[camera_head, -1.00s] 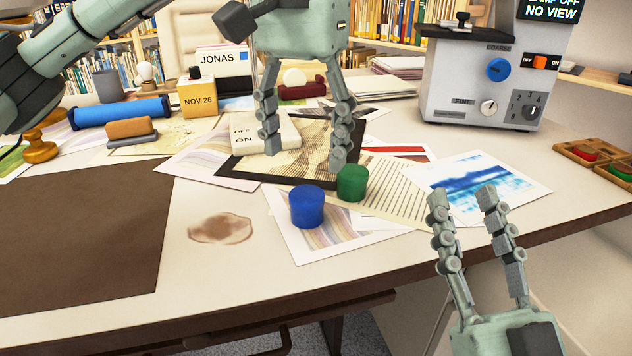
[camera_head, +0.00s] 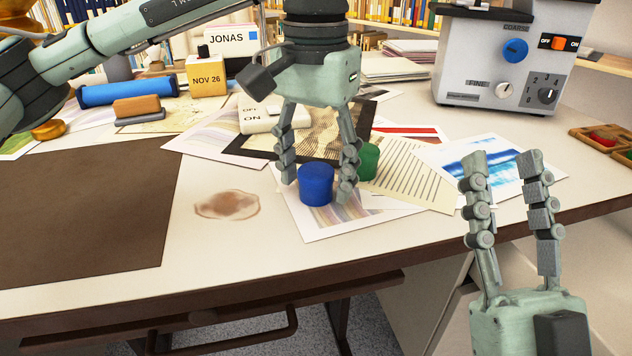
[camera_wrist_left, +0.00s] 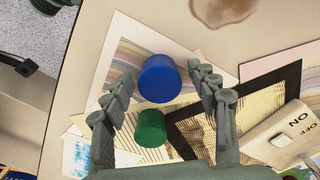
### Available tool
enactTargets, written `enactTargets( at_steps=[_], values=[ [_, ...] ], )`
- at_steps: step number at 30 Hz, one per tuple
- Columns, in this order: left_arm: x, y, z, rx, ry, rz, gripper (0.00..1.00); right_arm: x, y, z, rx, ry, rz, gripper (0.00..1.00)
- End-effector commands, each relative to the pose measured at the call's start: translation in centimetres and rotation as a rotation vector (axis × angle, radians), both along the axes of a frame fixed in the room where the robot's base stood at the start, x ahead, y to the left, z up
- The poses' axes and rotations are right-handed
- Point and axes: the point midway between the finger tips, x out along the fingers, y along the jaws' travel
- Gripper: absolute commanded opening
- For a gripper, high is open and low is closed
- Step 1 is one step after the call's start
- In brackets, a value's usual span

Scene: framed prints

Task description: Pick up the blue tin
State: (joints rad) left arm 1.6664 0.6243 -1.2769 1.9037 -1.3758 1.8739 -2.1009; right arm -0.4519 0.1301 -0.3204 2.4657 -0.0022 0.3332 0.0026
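The blue tin (camera_head: 317,184) stands upright on a striped print on the desk. It also shows in the left wrist view (camera_wrist_left: 159,78), in the gap ahead of my fingers. The green tin (camera_head: 368,161) stands right behind it, partly hidden by a finger in the head view; in the left wrist view the green tin (camera_wrist_left: 151,128) lies nearer my palm. My left gripper (camera_head: 318,190) is open, its fingers on either side of the blue tin and not visibly closed on it. My right gripper (camera_head: 508,155) is open and empty, in front of the desk's right part.
A framed dark-bordered print (camera_head: 330,135) and a white OFF/ON switch box (camera_head: 270,115) lie behind the tins. A grey machine (camera_head: 500,65) stands at the back right. A brown mat (camera_head: 80,215) covers the left. Bare desk with a stain lies between mat and tins.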

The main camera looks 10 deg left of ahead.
Motion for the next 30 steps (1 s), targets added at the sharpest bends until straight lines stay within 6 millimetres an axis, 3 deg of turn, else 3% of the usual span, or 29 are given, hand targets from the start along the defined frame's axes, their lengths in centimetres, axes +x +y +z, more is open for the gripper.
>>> enactTargets(
  at_steps=[1, 11, 20, 26, 30],
  values=[
    [0.0, 0.0, 0.0, 0.0, 0.0, 0.0, 0.49, 0.0, 0.0, 0.0, 0.0, 0.0, 0.0, 0.4],
    [0.0, 0.0, 0.0, 0.0, 0.0, 0.0, 0.09, 0.0, 0.0, 0.0, 0.0, 0.001, 0.0, 0.4],
    [0.0, -0.1, 0.6, -0.002, -0.002, 0.0, 0.09, 0.1, 0.0, 0.1, -0.002, 0.005, 0.0, 0.4],
    [0.1, -0.1, 4.0, -0.003, -0.003, 0.0, 0.09, 0.8, 0.6, -0.8, -0.027, 0.091, 0.009, 0.4],
    [-2.7, -0.4, 5.9, 0.0, -0.004, -0.007, 0.09, 1.2, 0.8, -1.4, -0.042, 0.133, 0.012, 0.4]
  ],
)
